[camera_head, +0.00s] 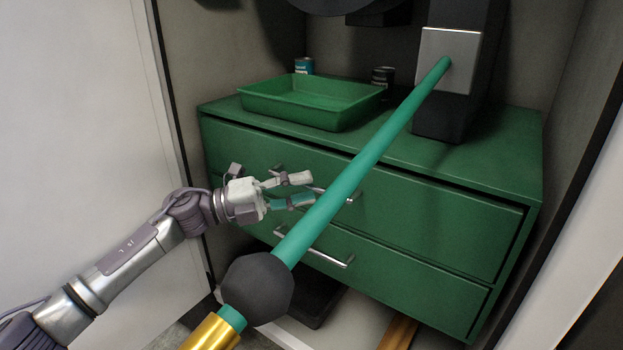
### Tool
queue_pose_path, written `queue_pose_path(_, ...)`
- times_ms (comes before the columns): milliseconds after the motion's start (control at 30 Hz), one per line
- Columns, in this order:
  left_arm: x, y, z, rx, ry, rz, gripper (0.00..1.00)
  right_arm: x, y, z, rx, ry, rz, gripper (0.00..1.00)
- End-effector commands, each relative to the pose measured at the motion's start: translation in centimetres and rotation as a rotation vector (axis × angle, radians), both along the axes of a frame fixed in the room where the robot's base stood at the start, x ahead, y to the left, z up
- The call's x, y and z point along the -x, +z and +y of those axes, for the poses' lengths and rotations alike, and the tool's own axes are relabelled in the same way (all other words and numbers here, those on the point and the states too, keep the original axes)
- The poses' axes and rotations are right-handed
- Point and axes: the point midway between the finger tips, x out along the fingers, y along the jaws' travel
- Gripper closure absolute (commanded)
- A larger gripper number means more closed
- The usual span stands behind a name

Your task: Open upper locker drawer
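The green locker (520,155) has an upper drawer (440,215) and a lower drawer (410,285), each with a silver bar handle. The upper drawer looks shut, with a narrow dark gap along its top edge. Its handle (350,199) is partly hidden by my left gripper and a teal rod. My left gripper (308,189) is open, its fingers apart and pointing right, in front of the upper handle. I cannot tell whether the fingers touch the handle or stand around it. My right gripper is not in view.
A teal rod (365,160) with a black ball (258,288) crosses in front of the drawers. A green tray (300,113), small cans (304,65) and a dark machine stand on top. The lower handle (330,259) is close below my gripper. Pale panels flank the locker.

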Motion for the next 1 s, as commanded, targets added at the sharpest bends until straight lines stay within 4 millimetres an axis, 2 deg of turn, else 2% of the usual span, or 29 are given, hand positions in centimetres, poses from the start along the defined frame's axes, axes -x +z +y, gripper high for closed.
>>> queue_pose_path(100, -0.2, 0.3, -1.4, 0.001, -0.001, 0.001, 0.63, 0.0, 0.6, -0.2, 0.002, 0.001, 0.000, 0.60)
queue_pose_path(200, -0.3, 0.3, -2.0, 0.000, 0.001, 0.001, 0.63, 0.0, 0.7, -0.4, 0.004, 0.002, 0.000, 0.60)
queue_pose_path(500, -0.4, 0.3, -2.2, 0.000, 0.001, 0.001, 0.63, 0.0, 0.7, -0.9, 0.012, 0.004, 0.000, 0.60)
queue_pose_path(533, -0.4, 0.3, -2.2, 0.000, 0.001, 0.001, 0.65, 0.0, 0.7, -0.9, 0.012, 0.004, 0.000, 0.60)
queue_pose_path(733, -0.3, 0.3, -2.2, 0.000, 0.001, 0.001, 0.98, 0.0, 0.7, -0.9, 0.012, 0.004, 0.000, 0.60)
queue_pose_path(1000, -0.3, 0.2, -2.2, 0.000, 0.001, 0.001, 1.00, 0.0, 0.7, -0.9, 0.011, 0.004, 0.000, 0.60)
